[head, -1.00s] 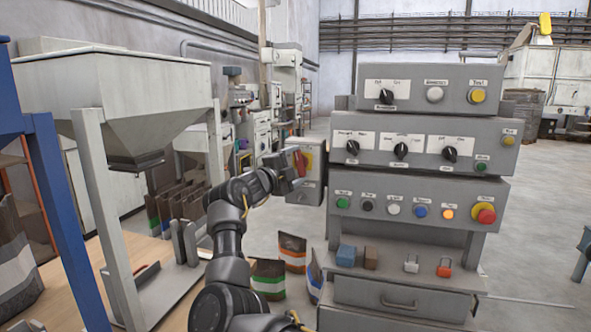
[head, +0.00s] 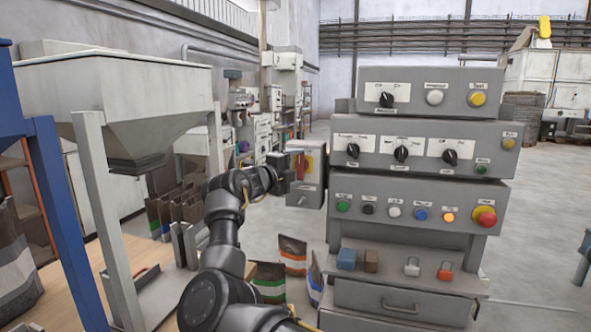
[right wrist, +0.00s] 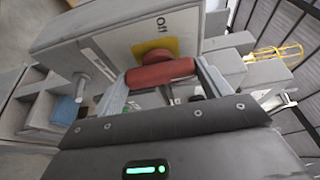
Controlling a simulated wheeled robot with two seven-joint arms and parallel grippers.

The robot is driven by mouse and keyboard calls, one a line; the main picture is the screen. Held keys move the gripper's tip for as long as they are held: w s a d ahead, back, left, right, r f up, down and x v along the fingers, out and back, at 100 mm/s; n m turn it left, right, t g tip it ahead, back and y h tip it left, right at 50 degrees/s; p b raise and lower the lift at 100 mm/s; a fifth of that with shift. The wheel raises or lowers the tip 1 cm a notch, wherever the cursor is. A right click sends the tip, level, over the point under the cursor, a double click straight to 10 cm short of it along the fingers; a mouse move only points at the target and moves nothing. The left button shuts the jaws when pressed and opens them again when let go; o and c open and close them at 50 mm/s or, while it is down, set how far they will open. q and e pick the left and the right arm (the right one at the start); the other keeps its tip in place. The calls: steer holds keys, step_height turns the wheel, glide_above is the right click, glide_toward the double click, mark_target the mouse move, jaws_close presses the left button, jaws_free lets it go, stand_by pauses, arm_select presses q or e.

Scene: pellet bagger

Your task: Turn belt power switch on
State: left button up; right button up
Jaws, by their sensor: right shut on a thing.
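The switch box (head: 305,190) is a grey box left of the control console, with a yellow plate and a red handle (head: 309,166). My right gripper (right wrist: 162,82) is shut on the red handle, one finger at each end. In the head view my right gripper (head: 292,172) is at the box's left side, small and partly hidden by its own wrist. My left gripper is not in view.
The grey console (head: 420,160) with knobs and buttons stands close on the right. A white hopper (head: 115,100) and a blue post (head: 60,200) stand on the left. Bags (head: 292,255) stand on the floor below the box. Open floor lies to the right.

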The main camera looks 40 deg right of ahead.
steer(key=o, duration=1)
steer(key=shift+s+d, duration=0.1)
steer(key=shift+d, duration=0.05)
steer(key=shift+a, duration=0.35)
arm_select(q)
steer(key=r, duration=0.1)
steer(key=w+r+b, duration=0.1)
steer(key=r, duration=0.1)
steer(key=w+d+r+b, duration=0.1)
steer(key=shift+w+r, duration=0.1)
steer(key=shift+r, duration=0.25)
arm_select(e)
steer(key=v, duration=1)
steer(key=shift+a, duration=0.1)
